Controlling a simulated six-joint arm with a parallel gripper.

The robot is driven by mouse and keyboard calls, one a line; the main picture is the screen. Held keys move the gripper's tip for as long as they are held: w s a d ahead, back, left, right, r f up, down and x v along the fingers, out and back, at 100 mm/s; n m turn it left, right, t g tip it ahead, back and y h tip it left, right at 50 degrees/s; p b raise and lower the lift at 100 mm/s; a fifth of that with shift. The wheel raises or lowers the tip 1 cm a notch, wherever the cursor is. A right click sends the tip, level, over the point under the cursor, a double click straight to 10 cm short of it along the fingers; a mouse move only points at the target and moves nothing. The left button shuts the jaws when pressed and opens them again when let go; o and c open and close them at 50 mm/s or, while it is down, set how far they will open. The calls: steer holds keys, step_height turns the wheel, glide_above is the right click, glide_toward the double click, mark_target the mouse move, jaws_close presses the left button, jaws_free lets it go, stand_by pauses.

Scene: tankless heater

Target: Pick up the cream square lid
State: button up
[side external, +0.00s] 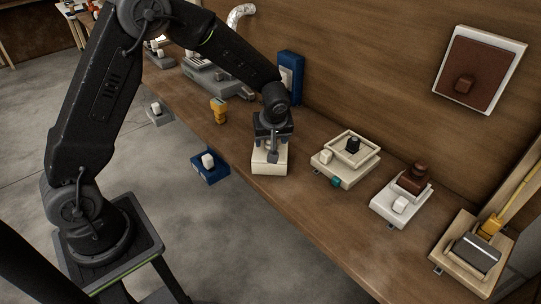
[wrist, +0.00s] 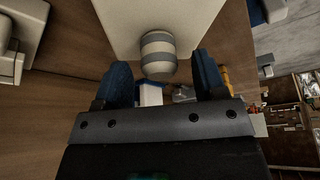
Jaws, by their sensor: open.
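A cream square lid (wrist: 115,18) fills the top middle of the wrist view, with a grey-and-white banded knob (wrist: 158,56) standing out from it. In the side external view, a cream square block (side external: 268,166) sits at the front edge of the bench under my gripper (side external: 272,154); the gripper hides its top. In the wrist view, my gripper (wrist: 160,62) has its blue fingers apart. The knob shows between the fingertips, with a gap visible on both sides. I cannot tell whether the fingers are level with the knob.
To the right on the bench are a cream unit with a black knob (side external: 346,156), a white unit with a brown block (side external: 413,180), and a wooden tray (side external: 461,262). A yellow item (side external: 219,108) and blue box (side external: 210,167) are left. The wooden wall (side external: 390,100) rises behind.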

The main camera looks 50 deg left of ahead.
steer(key=shift+a+f, duration=0.15)
steer(key=shift+f, duration=0.15)
steer(key=shift+c, duration=0.3)
jaws_close()
